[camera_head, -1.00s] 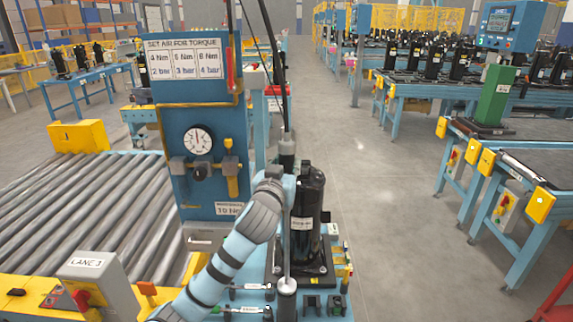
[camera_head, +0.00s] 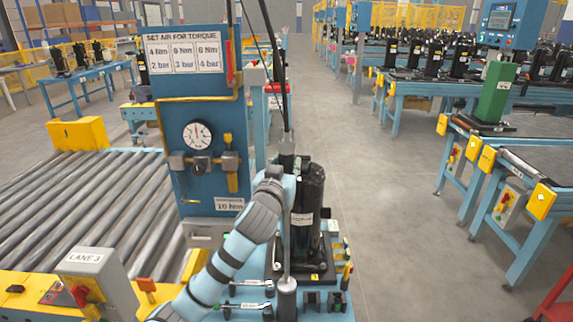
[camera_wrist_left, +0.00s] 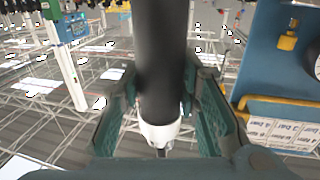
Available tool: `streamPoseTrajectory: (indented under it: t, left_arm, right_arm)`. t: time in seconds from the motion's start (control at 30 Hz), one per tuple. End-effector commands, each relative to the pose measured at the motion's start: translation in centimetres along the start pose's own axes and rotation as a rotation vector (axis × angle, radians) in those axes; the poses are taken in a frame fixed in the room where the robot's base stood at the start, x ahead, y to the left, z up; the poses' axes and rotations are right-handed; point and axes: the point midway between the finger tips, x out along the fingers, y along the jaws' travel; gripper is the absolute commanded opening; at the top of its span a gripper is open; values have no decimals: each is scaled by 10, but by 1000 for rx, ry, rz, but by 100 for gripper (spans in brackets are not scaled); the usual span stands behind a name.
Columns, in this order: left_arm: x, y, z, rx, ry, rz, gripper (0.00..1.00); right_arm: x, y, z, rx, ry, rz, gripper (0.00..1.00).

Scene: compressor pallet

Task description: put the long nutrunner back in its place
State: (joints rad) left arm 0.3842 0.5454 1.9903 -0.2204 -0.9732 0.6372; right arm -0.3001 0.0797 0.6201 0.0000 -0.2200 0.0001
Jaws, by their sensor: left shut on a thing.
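The long nutrunner (camera_head: 287,147) is upright in the head view, with a dark body at the top and a hose running up from it. Its thin shaft (camera_head: 288,240) runs down to a grey cylinder (camera_head: 287,284) beside the compressor; I cannot tell whether the shaft is inside it. My left gripper (camera_head: 283,177) is shut on the nutrunner's body. In the left wrist view, the black body (camera_wrist_left: 161,60) with its pale end stands between the two green-grey fingers (camera_wrist_left: 160,110). My right gripper is not in view.
The black compressor (camera_head: 307,210) stands close to the right of the shaft on its pallet. The blue panel (camera_head: 200,110) with a gauge is at the left. Small tools lie on the bench (camera_head: 245,296) in front. The floor aisle to the right is clear.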

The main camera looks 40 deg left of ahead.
Motion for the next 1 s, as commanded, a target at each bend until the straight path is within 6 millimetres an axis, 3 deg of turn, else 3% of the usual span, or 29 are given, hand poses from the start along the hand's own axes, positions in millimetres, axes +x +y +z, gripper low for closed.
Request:
streamPoseTrajectory:
  t: [0.07,0.1,0.23,0.6,1.0]
  left_arm:
    - [0,0,-1,0,7,1,0]
    - [0,0,-1,0,7,1,34]
    - [0,0,-1,0,5,1,53]
    - [-8,0,3,2,-3,1,53]
    - [-106,1,1,1,3,3,53]
  right_arm:
    - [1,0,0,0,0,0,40]
    - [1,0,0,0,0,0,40]
    - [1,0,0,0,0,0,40]
    - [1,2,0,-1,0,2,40]
    - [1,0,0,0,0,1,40]
